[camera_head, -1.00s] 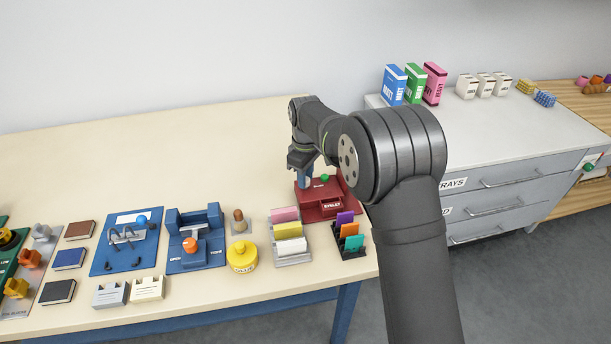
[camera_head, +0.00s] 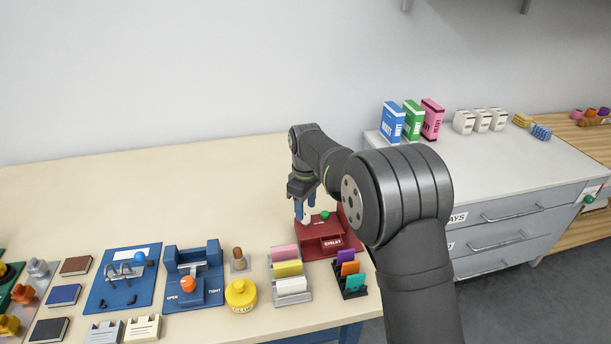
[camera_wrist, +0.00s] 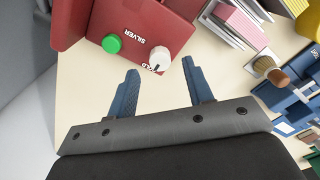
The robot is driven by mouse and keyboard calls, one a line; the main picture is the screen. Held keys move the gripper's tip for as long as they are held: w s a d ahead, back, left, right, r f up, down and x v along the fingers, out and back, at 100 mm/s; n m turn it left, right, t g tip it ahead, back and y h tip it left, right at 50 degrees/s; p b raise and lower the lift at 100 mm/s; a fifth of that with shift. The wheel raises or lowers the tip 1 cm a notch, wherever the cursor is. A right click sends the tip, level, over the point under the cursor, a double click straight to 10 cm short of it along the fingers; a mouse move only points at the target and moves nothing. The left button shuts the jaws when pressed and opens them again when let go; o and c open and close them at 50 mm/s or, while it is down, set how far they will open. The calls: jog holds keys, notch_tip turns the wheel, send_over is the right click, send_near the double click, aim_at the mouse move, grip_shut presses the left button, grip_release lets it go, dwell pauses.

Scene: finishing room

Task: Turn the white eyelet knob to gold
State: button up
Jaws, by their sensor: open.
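The red eyelet machine (camera_head: 346,237) stands on the bench's right end, with a green button (camera_head: 325,215) on top. In the wrist view its white knob (camera_wrist: 159,60) shows between the fingertips of my gripper (camera_wrist: 160,70), with a small dark mark on the knob's lower part. A SILVER label (camera_wrist: 148,30) reads on the red face beside it; a second label is partly covered by the knob. In the head view my gripper (camera_head: 305,212) is at the machine's left side. Its blue fingers are open, and I cannot tell whether either touches the knob.
The green button (camera_wrist: 111,43) is left of the knob, close to the left finger. A rack of coloured cards (camera_head: 352,281) and a stack of pads (camera_head: 291,284) stand in front of the machine. The bench (camera_head: 150,185) behind and left is clear.

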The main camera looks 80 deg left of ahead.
aim_at(306, 216)
notch_tip(306, 216, up, 15)
jog(key=shift+f, duration=0.15)
dwell(0.6)
notch_tip(306, 216, down, 18)
jog(key=shift+r, duration=0.2)
dwell(0.4)
jog(key=shift+f, duration=0.1)
jog(key=m, duration=1.3)
jog(key=shift+m, duration=2.1)
dwell(0.6)
